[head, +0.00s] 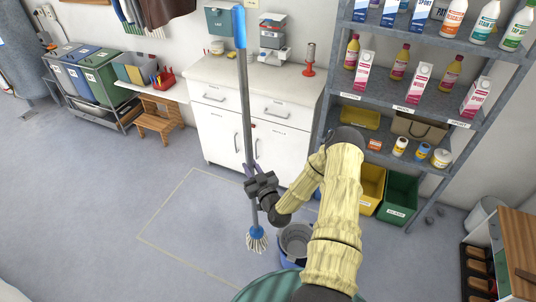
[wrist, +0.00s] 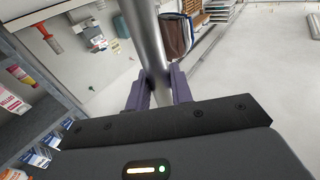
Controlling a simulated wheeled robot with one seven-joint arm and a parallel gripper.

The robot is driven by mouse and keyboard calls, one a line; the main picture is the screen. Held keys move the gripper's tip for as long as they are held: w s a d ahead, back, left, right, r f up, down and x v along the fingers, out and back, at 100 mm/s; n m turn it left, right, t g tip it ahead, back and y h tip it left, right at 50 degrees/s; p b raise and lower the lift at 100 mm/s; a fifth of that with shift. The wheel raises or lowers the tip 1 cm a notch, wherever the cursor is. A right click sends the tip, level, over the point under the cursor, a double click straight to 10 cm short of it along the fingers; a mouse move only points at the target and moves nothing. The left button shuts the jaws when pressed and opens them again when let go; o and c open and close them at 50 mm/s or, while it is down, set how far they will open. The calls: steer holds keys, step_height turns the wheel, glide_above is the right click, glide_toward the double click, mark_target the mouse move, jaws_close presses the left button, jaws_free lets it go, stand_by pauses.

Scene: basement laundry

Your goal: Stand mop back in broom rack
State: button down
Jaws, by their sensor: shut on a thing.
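The mop (head: 246,105) stands nearly upright in the head view, with a blue grip at the top, a grey pole and a white string head (head: 257,240) low over the floor. I cannot tell whether the head touches the floor. My gripper (head: 254,180) is shut on the lower part of the pole. In the wrist view the grey pole (wrist: 148,40) passes between the purple fingers of my gripper (wrist: 158,90). I cannot make out a broom rack in either view.
A white cabinet (head: 222,137) is behind the mop. Grey shelves (head: 425,115) with bottles stand at the right. Sorting bins (head: 85,75) and a wooden step stool (head: 158,122) are at the left. Open floor lies left.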

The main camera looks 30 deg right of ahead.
steer(key=s+a+r+p, duration=0.1)
steer(key=a+r+p, duration=0.3)
steer(key=a+p, duration=0.3)
steer(key=a, duration=0.3)
steer(key=shift+s+h, duration=0.25)
steer(key=shift+h, duration=0.05)
steer(key=shift+a, duration=0.15)
